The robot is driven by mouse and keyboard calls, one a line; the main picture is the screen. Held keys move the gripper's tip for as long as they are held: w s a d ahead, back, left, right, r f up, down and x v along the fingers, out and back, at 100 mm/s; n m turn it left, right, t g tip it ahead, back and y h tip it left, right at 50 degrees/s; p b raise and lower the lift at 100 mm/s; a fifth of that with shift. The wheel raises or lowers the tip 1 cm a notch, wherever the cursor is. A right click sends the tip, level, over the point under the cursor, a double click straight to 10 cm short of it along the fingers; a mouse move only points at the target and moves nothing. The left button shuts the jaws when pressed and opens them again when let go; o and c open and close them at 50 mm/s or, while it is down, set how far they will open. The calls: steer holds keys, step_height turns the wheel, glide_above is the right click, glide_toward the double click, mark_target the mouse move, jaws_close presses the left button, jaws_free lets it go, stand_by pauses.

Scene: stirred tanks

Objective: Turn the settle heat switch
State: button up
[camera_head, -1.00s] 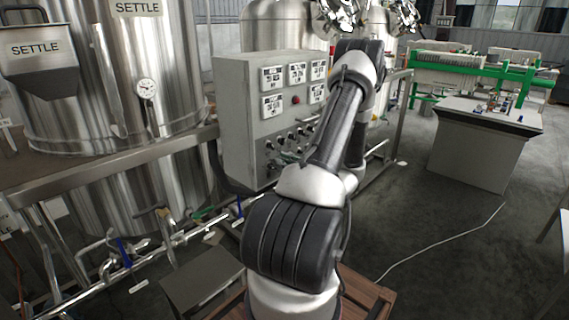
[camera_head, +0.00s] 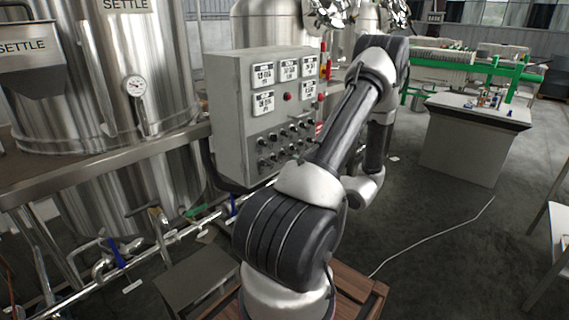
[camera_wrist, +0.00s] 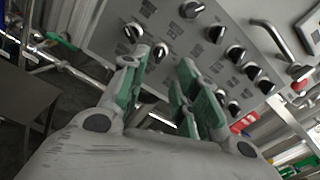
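The grey control panel (camera_head: 229,125) stands left of my arm in the head view, with rows of black rotary switches (camera_head: 273,139) on its lower front. The labels are too small to read, so I cannot tell which one is the settle heat switch. In the wrist view, my gripper (camera_wrist: 161,66) is open and empty, its green-padded fingers apart and pointing at the panel. One black switch (camera_wrist: 160,51) shows between the fingertips, and another (camera_wrist: 131,32) lies just beyond the left finger. Whether a finger touches a switch is unclear. My gripper is not visible in the head view.
Steel tanks marked SETTLE (camera_head: 95,75) stand left of the panel, with pipes and valves (camera_head: 160,235) below. In the wrist view, a bent metal handle or pipe (camera_wrist: 280,38) stands out at the right. A white table (camera_head: 465,140) is at right; floor between is mostly clear.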

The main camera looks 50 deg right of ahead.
steer(key=s, duration=0.3)
stand_by(0.5)
